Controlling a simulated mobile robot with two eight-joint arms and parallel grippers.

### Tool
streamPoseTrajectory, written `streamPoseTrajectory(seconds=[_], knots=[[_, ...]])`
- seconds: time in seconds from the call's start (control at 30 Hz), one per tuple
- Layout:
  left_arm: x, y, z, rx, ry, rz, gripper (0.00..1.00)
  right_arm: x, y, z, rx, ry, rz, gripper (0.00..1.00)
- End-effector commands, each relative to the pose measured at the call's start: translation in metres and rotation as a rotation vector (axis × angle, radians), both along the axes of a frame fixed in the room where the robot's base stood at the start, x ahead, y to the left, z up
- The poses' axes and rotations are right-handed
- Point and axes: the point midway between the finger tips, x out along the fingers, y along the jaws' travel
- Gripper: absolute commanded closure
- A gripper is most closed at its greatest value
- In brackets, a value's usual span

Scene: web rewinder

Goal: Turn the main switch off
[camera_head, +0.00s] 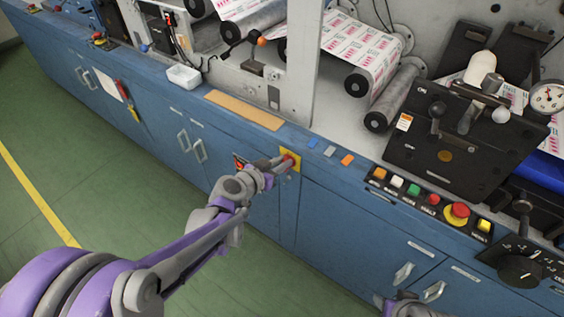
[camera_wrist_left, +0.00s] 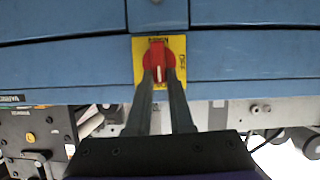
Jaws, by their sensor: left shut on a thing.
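The main switch (camera_wrist_left: 157,56) is a red rotary knob on a yellow plate (camera_wrist_left: 138,45), set in the blue cabinet front. In the left wrist view a white mark on the knob points along the fingers, toward the bottom of the picture. My left gripper (camera_wrist_left: 160,80) has its two dark fingers on either side of the knob and is shut on it. In the head view my left gripper (camera_head: 278,163) reaches the switch from the left, and part of the yellow plate (camera_head: 292,157) shows past it. My right gripper is not clearly seen; only a piece of my arm shows at the bottom edge.
A button panel (camera_head: 430,203) with several coloured buttons and a red emergency stop (camera_head: 457,213) lies right of the switch. A black dial (camera_head: 519,268) is at the far right. A white tray (camera_head: 184,76) sits on the ledge. The green floor in front is clear.

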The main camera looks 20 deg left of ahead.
Motion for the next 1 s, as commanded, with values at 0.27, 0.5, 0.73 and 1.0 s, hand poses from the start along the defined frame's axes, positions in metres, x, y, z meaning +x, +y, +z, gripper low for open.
streamPoseTrajectory(seconds=[0.27,0.5,0.73,1.0], knots=[[0.002,0.006,0.000,-0.165,0.059,0.002,1.00,0.000,0.000,0.003,0.000,-0.001,0.000,0.50],[0.004,0.011,-0.003,-0.375,0.135,0.002,1.00,0.000,0.000,0.001,0.000,0.000,0.000,0.50],[0.005,0.015,-0.007,-0.581,0.211,0.002,1.00,0.000,0.000,-0.005,0.000,0.002,0.000,0.50],[0.007,0.019,-0.012,-0.823,0.298,0.002,1.00,0.001,0.000,-0.018,0.000,0.006,0.000,0.50]])
